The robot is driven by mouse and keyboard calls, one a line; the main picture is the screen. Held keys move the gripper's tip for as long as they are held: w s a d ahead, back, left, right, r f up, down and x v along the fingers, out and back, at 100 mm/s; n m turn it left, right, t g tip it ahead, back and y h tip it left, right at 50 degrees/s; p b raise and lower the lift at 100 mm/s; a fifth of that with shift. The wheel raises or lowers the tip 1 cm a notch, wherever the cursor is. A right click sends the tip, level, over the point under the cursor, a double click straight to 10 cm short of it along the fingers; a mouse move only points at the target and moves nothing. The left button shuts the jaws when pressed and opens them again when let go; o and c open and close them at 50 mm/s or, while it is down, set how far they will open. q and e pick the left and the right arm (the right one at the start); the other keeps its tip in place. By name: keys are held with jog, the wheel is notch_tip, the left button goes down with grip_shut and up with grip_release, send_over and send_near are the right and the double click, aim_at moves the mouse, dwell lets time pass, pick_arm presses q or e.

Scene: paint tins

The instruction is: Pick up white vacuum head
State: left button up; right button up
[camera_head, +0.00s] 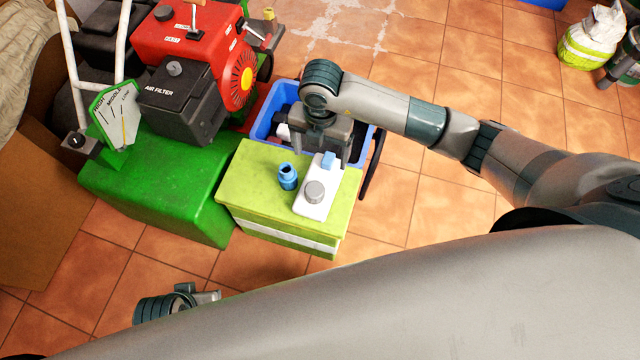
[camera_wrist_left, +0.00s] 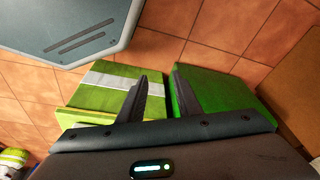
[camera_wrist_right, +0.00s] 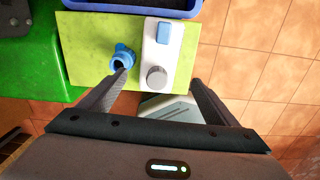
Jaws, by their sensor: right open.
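A white block-like piece with a grey round knob and a blue tab, probably the white vacuum head (camera_head: 312,207), lies on top of a lime-green box (camera_head: 245,185). In the right wrist view the white piece (camera_wrist_right: 153,58) lies beyond and between the fingers. My right gripper (camera_head: 322,150) points down near the box's far edge by the blue crate. In the right wrist view it (camera_wrist_right: 159,78) is open and empty. My left gripper (camera_head: 200,298) is low at the lower left. In the left wrist view its fingers (camera_wrist_left: 160,74) are apart with nothing between them.
A small blue bottle-like piece (camera_head: 288,177) stands left of the white piece. A blue crate (camera_head: 262,125) with dark and white things is behind the box. A green and red machine (camera_head: 160,185) is at the left.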

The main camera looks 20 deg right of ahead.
send_over(320, 180)
jog(key=s, duration=0.1)
notch_tip(320, 180, down, 9)
jog(key=shift+a+r+b, duration=0.1)
jog(key=shift+b, duration=0.25)
jog(key=shift+f, duration=0.7)
pick_arm(q)
jog(key=shift+w+d+t, duration=0.4)
jog(key=shift+w+d, duration=0.1)
jog(key=shift+d, duration=0.1)
pick_arm(e)
jog(key=shift+f, duration=0.3)
notch_tip(320, 180, down, 4)
jog(key=shift+f, duration=0.3)
pick_arm(q)
jog(key=shift+w+d, duration=0.2)
jog(key=shift+d, duration=0.05)
jog(key=shift+h, duration=0.3)
